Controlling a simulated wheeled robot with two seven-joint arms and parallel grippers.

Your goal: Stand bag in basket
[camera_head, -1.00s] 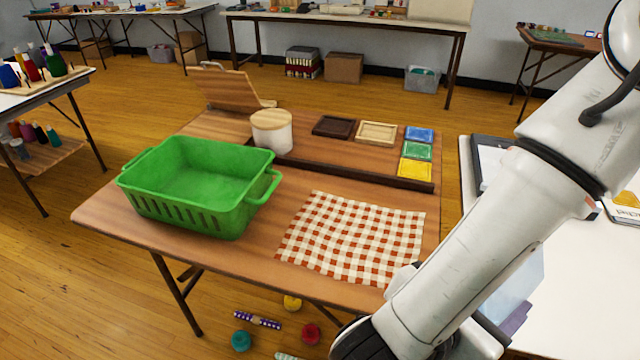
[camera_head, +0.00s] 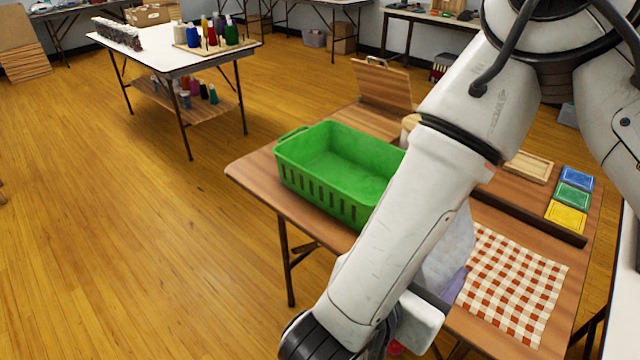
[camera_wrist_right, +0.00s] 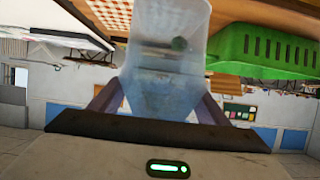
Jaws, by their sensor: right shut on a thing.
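The green basket (camera_head: 325,190) stands on the wooden table, empty as far as I see; my right arm covers its right end. My right gripper (camera_head: 448,288) is low in front of the table, mostly behind my wrist. It is shut on a pale translucent bag (camera_head: 452,245), which shows between the basket and the checked cloth in the picture. In the right wrist view the bag (camera_wrist_right: 165,60) rises between the purple fingers (camera_wrist_right: 160,100), with the basket (camera_wrist_right: 265,55) apart from it at the right. My left gripper is out of view.
A red-and-white checked cloth (camera_head: 515,285) lies flat on the table (camera_head: 262,178). Blue, green and yellow trays (camera_head: 573,194) and a wooden tray (camera_head: 530,166) sit behind it. A picnic-style wooden lid (camera_head: 382,85) stands at the back. Floor at left is clear.

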